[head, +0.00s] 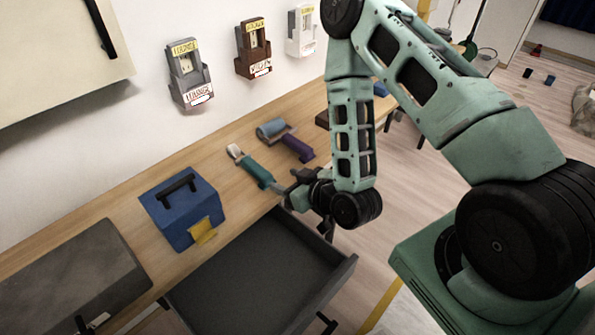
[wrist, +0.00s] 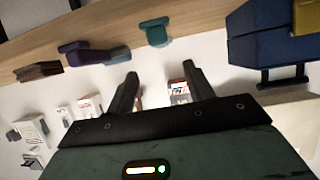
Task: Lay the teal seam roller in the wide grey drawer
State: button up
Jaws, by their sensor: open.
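The teal seam roller (head: 258,172) lies on the wooden worktop, its pale roller end toward the wall and its teal handle toward the worktop's front edge. My gripper (head: 284,188) is close to the handle's front end in the head view. In the wrist view the teal roller (wrist: 156,32) shows beyond my open fingers (wrist: 160,72), with nothing between them. The wide grey drawer (head: 258,268) is pulled out below the worktop's front edge. Its visible inside is empty; my arm hides part of its far right corner.
A purple-handled roller with a blue cylinder (head: 272,128) lies just beyond the teal one. A blue box (head: 175,212) with a black handle stands left on the worktop, and a dark grey case (head: 75,280) lies farther left. Several labelled holders (head: 188,75) hang on the wall.

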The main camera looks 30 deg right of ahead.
jog(key=s+a+r+n+g+p, duration=0.3)
jog(key=s+a+r+n+g, duration=0.1)
jog(key=a+r+g, duration=0.55)
jog(key=s+r+g+h, duration=0.3)
jog(key=s+r, duration=1.2)
jog(key=s, duration=0.3)
jog(key=shift+s+n+g, duration=0.25)
jog(key=shift+n+g, duration=0.1)
jog(key=shift+n, duration=0.05)
jog(key=shift+d, duration=0.1)
